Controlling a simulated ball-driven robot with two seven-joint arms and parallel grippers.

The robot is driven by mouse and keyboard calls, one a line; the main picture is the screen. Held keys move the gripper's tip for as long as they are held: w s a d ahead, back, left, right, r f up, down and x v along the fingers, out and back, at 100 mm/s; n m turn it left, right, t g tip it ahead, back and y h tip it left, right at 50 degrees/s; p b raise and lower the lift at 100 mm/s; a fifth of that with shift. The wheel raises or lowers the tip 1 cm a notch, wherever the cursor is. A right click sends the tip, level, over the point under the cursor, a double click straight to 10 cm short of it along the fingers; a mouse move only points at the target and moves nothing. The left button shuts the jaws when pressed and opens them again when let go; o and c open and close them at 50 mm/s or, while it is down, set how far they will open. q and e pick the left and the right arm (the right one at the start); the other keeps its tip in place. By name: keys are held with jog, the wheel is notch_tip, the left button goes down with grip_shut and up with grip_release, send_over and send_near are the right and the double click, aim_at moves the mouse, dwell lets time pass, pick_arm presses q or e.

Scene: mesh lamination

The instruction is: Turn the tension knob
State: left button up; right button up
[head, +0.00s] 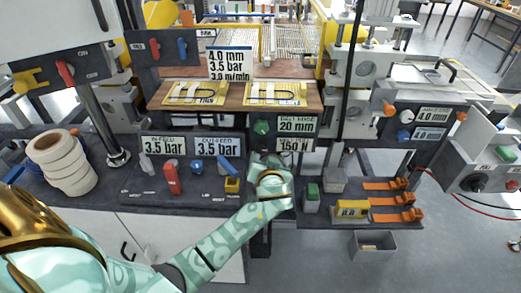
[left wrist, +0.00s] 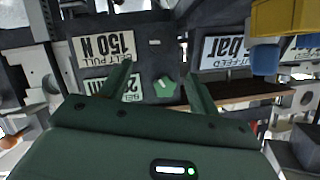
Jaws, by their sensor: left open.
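A dark control panel (head: 290,140) in the middle carries a green knob (head: 261,127), a 20 mm display (head: 297,125) and a 150 N belt-pull display (head: 294,145). My left gripper (head: 264,160) is in front of the panel's lower part and hides some of it. In the left wrist view its two fingers (left wrist: 158,88) are apart, with the green knob (left wrist: 165,86) seen between them and nothing gripped. The belt-pull display (left wrist: 103,47) appears upside down there. My right gripper is not in view.
A grey shelf (head: 315,218) with orange clamps (head: 390,200) and a green-topped block (head: 311,192) lies to the right. Red (head: 171,177) and blue (head: 196,167) handles stand at the left. White rolls (head: 62,165) are stacked further left. A yellow piece (left wrist: 285,18) shows in the wrist view.

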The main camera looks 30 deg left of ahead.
aim_at(262, 148)
pick_arm(q)
jog(key=b+x, duration=0.3)
jog(key=x, duration=0.8)
jog(key=shift+s+f, duration=0.1)
jog(key=shift+f, duration=0.05)
jog(key=shift+w+a, duration=0.1)
jog(key=shift+w, duration=0.15)
jog(key=c, duration=1)
